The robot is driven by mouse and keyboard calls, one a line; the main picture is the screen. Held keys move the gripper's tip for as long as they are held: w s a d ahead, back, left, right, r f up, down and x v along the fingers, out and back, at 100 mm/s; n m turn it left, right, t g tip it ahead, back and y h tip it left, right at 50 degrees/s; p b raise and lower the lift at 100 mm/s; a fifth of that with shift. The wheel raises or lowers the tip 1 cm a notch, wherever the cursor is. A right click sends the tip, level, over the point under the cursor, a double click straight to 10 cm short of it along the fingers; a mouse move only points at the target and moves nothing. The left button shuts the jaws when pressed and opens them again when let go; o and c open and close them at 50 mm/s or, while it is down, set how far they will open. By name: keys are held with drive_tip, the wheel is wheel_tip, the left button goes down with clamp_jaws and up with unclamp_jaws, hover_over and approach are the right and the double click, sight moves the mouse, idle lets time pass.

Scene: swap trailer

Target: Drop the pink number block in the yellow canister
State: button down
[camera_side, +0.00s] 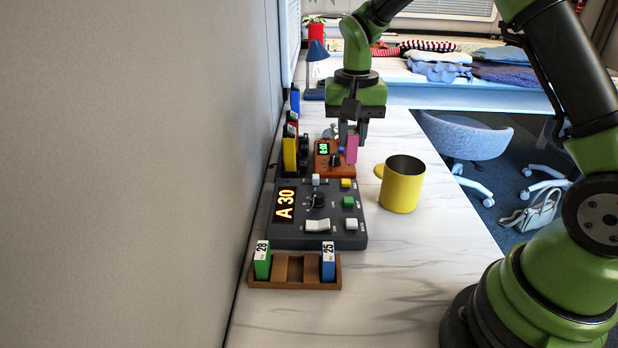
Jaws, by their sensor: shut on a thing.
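The pink number block (352,149) is upright between the fingers of my gripper (352,134). My gripper is shut on it, pointing down. The block appears beside the right edge of the orange-brown device; I cannot tell whether it touches anything below. The yellow canister (401,188) stands upright on the white table, nearer the camera and to the right of my gripper. Its top is open and its dark inside shows; its bottom is hidden. A round yellow piece (379,170) is at its left side.
A grey control panel (275,228) with a lit display lies left of the canister, beside the orange-brown device (323,166). A wooden rack (296,284) in front holds a green block (262,262) and a blue block (328,264). The table (420,262) is clear in front of the canister.

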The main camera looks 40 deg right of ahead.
drive_tip(key=s+d+r, duration=0.2)
drive_tip(key=d, duration=0.5)
drive_tip(key=s+d+r, duration=0.2)
drive_tip(key=s+d, duration=0.1)
drive_tip(key=d, duration=0.5)
drive_tip(key=shift+f, duration=2.9)
drive_tip(key=c, duration=0.9)
unclamp_jaws()
drive_tip(key=shift+a, duration=0.1)
drive_tip(key=shift+c, duration=0.2)
wheel_tip(320, 180, up, 10)
